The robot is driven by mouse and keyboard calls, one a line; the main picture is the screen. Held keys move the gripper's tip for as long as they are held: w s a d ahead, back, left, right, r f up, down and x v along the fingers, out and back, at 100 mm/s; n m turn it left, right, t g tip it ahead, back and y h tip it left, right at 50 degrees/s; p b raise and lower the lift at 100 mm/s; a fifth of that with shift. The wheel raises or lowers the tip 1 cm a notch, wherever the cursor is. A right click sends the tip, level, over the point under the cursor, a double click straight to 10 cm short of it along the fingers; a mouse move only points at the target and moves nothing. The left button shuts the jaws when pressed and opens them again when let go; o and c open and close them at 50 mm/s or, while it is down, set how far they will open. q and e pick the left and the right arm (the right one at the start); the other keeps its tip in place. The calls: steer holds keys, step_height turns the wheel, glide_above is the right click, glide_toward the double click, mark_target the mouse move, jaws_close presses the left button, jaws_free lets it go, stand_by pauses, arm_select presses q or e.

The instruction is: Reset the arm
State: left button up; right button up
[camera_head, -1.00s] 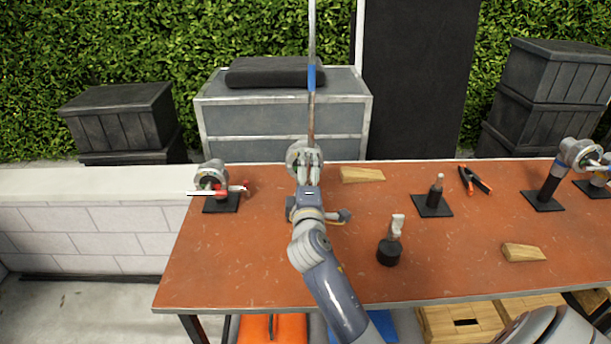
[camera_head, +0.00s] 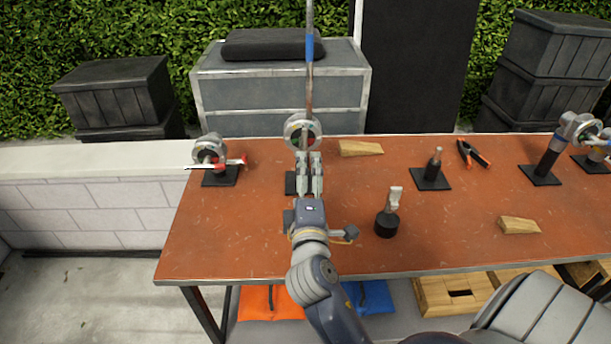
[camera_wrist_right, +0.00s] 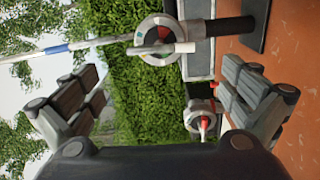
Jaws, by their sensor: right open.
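My right gripper (camera_head: 310,163) is in the head view, over the table just in front of a ring-shaped metal holder. It is open and empty. In the right wrist view its two fingers (camera_wrist_right: 160,93) stand wide apart with nothing between them. The holder (camera_head: 303,131) stands on a dark post with a black base, partly hidden by my gripper. A long thin rod with a blue band (camera_head: 309,50) stands upright at the holder. In the right wrist view the holder (camera_wrist_right: 160,40) and rod (camera_wrist_right: 60,48) appear beyond the fingers. My left gripper is not in view.
On the orange table (camera_head: 240,235) are a clamp holder with red handles (camera_head: 212,155), a black stand with a light top (camera_head: 388,220), another post (camera_head: 432,170), wooden wedges (camera_head: 518,225) and orange-handled pliers (camera_head: 472,154). The table's front left is clear.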

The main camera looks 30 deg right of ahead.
stand_by(0.4)
steer(key=s+f+m+g+y, duration=0.1)
steer(key=s+f+m, duration=0.1)
steer(key=s+f, duration=0.1)
steer(key=s+a+f+m+g+y, duration=0.1)
steer(key=s+f+g+y, duration=0.1)
steer(key=f, duration=0.4)
steer(key=s+a+f+m+g+y, duration=0.1)
steer(key=s+f+m+g, duration=0.1)
steer(key=s+f, duration=0.2)
steer(key=shift+a+f+m, duration=0.1)
steer(key=shift+f+m, duration=0.2)
steer(key=shift+f, duration=0.25)
steer(key=s+a+f+m+g+y, duration=0.2)
steer(key=s+a+f+g+y, duration=0.15)
steer(key=s, duration=0.45)
steer(key=s+a+f+m+g+y, duration=0.1)
steer(key=s+a+f+g+y, duration=0.15)
steer(key=s+a+f, duration=0.35)
step_height(320, 180, down, 24)
steer(key=s+g, duration=0.2)
steer(key=s, duration=0.1)
steer(key=s+d+f, duration=0.1)
steer(key=s+f, duration=0.7)
steer(key=s+d+f+g, duration=0.1)
steer(key=s+d+f, duration=0.1)
steer(key=s+f, duration=0.7)
steer(key=shift+d, duration=0.3)
